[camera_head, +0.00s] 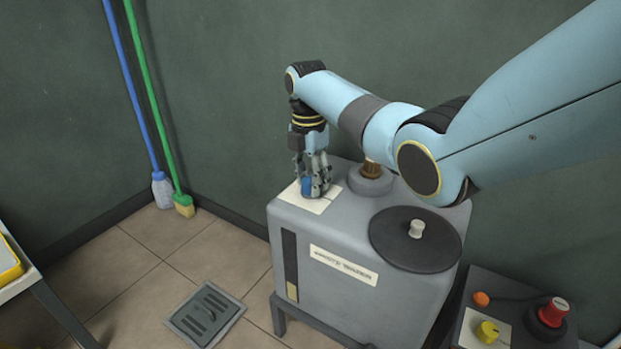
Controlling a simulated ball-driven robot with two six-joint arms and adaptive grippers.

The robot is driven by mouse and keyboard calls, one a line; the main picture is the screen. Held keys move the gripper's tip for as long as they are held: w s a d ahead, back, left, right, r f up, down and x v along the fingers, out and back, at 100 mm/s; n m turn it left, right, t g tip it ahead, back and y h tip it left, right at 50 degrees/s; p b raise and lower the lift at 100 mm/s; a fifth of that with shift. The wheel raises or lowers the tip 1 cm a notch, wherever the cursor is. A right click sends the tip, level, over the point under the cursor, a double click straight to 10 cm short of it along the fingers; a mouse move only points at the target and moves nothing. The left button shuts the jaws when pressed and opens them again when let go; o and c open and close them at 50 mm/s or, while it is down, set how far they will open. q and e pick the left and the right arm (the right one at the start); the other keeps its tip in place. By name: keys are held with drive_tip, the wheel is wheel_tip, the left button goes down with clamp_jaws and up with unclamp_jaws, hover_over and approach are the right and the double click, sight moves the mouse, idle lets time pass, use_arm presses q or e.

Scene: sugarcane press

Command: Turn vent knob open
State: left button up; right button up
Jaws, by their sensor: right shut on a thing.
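The vent knob (307,187) is a small blue knob on a pale plate (315,206) at the back left of the grey machine's top. My right gripper (317,186) points down over it, with its fingers shut around the blue knob. The fingers hide part of the knob, and its turn angle cannot be told. The grey machine (350,305) stands on a dark frame in the middle of the view. My left gripper is not in view.
A dark round lid (396,250) with a pale knob (417,228) lies on the machine top. A brown fitting (372,168) rises close to the gripper. A control box with a yellow knob (487,332) and red button (553,312) stands right. Mop and broom lean left.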

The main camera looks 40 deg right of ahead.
drive_tip(key=c, duration=0.3)
